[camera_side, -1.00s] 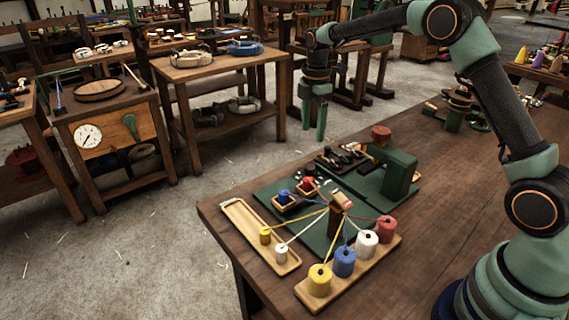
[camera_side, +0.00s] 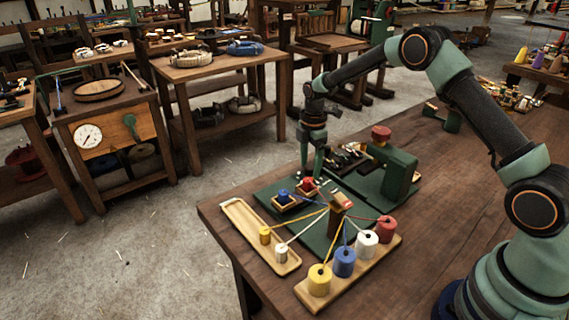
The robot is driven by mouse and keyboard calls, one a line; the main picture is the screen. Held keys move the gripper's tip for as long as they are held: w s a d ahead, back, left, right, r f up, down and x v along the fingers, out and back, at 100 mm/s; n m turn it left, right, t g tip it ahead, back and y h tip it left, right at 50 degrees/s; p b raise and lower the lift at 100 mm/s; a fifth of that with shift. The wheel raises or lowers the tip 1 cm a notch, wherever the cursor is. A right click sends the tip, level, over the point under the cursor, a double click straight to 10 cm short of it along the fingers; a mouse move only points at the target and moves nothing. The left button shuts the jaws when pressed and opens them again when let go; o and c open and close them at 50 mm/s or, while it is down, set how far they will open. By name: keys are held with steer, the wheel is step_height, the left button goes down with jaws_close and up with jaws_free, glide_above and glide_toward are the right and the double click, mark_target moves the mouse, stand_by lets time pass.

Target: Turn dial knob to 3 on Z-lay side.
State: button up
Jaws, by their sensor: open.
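My gripper (camera_side: 311,168) is open and empty, pointing down over the far left part of the green board (camera_side: 272,190). Below its fingertips is a small red piece (camera_side: 308,186) in a wooden holder. I cannot tell touching from apart between fingers and red piece. A larger red round knob (camera_side: 381,132) tops the green machine (camera_side: 400,170) to the right. Dial markings, the number 3 and any Z-lay label are too small to read, so I cannot tell which is the dial knob.
A wooden post (camera_side: 341,201) guides several strands from the yellow (camera_side: 319,281), blue (camera_side: 344,262), white (camera_side: 367,244) and red (camera_side: 386,229) spools. A wooden tray (camera_side: 236,214) holds small yellow and white spools. Dark small parts (camera_side: 343,158) lie behind the gripper.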

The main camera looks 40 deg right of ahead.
jaws_close()
